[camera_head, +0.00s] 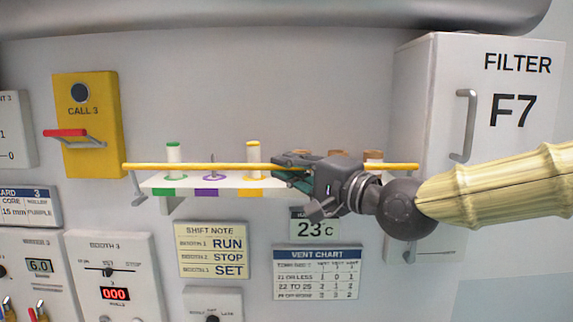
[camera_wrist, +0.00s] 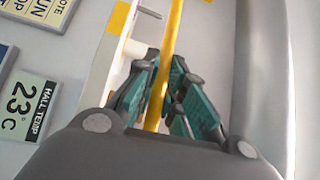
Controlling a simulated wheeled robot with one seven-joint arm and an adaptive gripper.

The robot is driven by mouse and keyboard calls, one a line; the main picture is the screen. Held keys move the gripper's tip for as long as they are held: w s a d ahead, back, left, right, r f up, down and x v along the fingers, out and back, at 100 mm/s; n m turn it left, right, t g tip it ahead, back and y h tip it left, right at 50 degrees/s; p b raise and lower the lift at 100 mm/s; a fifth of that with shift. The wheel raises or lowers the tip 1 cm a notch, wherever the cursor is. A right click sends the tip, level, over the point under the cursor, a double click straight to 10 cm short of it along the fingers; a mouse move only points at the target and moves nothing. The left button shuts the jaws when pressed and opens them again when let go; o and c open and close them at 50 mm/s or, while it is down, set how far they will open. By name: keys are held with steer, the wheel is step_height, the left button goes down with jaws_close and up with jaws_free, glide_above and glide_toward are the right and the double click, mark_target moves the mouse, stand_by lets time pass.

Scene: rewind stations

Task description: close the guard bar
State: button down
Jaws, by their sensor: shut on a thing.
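The guard bar (camera_head: 200,166) is a long thin yellow rod. In the head view it runs level across the front of a white shelf (camera_head: 150,184) on the wall, its left end on a grey bracket arm (camera_head: 139,188). My gripper (camera_head: 283,170) comes from the right and is shut around the bar right of its middle. In the wrist view the bar (camera_wrist: 175,30) passes between my teal-padded fingers (camera_wrist: 166,90). My gripper hides part of the bar and shelf. The bar's right end reaches in front of the filter cabinet.
Spools with green (camera_head: 174,160) and yellow (camera_head: 253,155) tops stand on the shelf beside an empty-looking purple-marked peg (camera_head: 211,167). The filter cabinet (camera_head: 415,90) juts out at right, with a grey handle (camera_head: 465,125). A yellow call box (camera_head: 90,110) with a red lever is at left.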

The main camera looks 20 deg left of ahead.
steer(key=shift+w+a+r+m+g+h, duration=0.15)
steer(key=shift+w+m+g+h, duration=0.25)
steer(key=shift+w+m+h, duration=0.2)
steer(key=shift+w+a+r+m+g+h, duration=0.15)
steer(key=shift+w+m+g+h, duration=0.3)
steer(key=shift+m, duration=0.25)
steer(key=shift+f, duration=0.1)
steer(key=c, duration=1.5)
jaws_free()
steer(key=shift+w, duration=0.1)
steer(key=v, duration=1.2)
